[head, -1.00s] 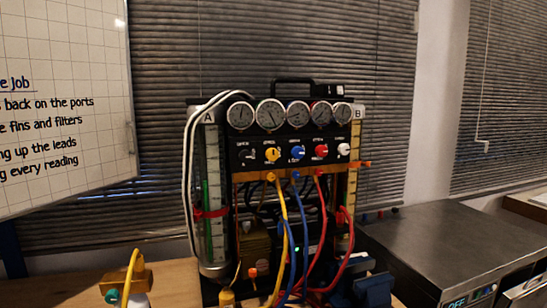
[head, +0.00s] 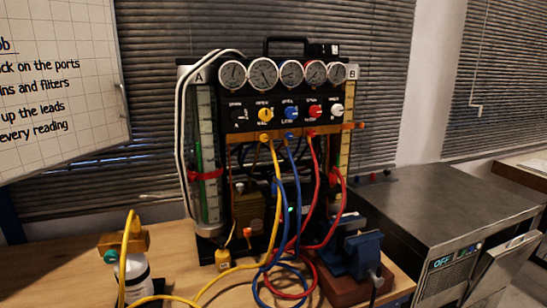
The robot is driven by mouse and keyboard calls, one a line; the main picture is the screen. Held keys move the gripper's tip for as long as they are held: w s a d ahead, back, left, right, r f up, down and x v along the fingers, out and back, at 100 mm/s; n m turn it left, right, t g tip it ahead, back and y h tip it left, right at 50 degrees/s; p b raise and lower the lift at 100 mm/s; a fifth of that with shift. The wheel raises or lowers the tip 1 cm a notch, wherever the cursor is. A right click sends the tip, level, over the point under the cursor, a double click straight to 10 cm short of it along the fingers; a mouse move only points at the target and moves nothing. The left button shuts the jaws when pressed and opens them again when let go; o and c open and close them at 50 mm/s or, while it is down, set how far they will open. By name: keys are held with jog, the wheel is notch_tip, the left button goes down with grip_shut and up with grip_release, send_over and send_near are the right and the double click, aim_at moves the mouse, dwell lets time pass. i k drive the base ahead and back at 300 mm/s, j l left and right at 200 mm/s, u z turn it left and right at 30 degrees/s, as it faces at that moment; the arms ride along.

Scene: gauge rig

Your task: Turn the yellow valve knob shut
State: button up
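The yellow valve knob (head: 265,115) is on the black panel of the gauge rig (head: 290,88), in the head view. It sits second from the left in a row with a black knob (head: 239,117), a blue knob (head: 291,112), a red knob (head: 314,110) and a white knob (head: 337,109). Its label is too small to read surely, and I cannot tell its exact turn angle. A row of round gauges (head: 264,73) is above it. My gripper is not in view.
Yellow (head: 277,190), blue (head: 298,185) and red (head: 317,175) hoses hang from the brass manifold below the knobs. A bottle with a brass fitting (head: 131,265) stands front left on the wooden bench (head: 185,258). A blue vise (head: 361,255) stands front right, beside a metal unit (head: 440,220).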

aim_at(264, 115)
jog(key=i+l+u, duration=0.2)
jog(key=l, duration=0.25)
jog(key=l+u, duration=0.2)
jog(key=l, duration=0.25)
jog(key=i+l+u, duration=0.2)
jog(key=l, duration=0.3)
jog(key=k+j, duration=0.05)
